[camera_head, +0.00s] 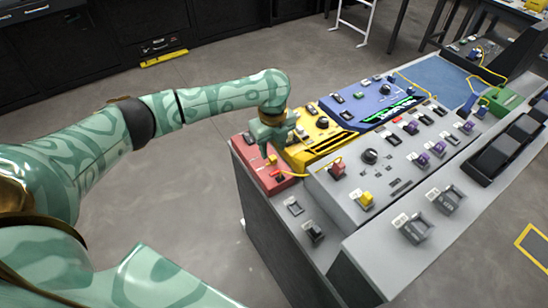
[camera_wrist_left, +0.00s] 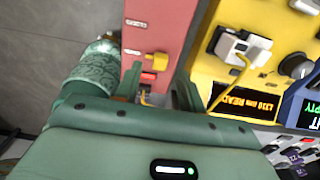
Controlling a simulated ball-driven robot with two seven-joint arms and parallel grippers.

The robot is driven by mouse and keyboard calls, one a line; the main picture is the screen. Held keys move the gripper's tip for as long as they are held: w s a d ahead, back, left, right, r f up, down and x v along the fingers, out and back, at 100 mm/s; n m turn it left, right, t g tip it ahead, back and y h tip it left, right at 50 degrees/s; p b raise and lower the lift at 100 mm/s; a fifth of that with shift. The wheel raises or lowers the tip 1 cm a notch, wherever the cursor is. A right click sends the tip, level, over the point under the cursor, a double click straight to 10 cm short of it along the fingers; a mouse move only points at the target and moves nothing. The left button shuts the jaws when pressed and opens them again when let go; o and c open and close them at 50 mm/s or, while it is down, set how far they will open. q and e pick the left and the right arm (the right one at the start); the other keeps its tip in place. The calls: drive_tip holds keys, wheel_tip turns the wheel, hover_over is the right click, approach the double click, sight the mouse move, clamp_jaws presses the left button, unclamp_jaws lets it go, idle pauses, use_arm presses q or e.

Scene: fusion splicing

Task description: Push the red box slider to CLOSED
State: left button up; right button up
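The red box (camera_head: 258,172) sits at the left end of the bench's row of devices. My left gripper (camera_head: 272,132) is over the far part of the red box. In the left wrist view its fingers (camera_wrist_left: 160,96) stand apart, with the red face and a bit of yellow cable between them. The yellow knob is beyond the fingertips; I see no contact. My right gripper is out of view.
A yellow device (camera_head: 318,132) with a lit display stands right beside the red box, then a blue device (camera_head: 376,102). A grey panel (camera_head: 345,180) with several switches lies in front. A yellow cable (camera_head: 305,174) crosses between the red box and panel. Floor is free left of the bench.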

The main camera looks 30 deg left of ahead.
sight(273, 157)
use_arm(q)
wheel_tip(273, 157, down, 3)
drive_tip(key=shift+f+b, duration=0.15)
drive_tip(key=shift+b, duration=0.25)
clamp_jaws()
drive_tip(key=shift+w+a, duration=0.35)
drive_tip(key=shift+a, duration=0.3)
drive_tip(key=shift+w+a, duration=0.4)
drive_tip(key=shift+a, duration=0.2)
drive_tip(key=shift+w+a, duration=0.35)
drive_tip(key=shift+a, duration=0.3)
unclamp_jaws()
drive_tip(key=shift+a, duration=0.1)
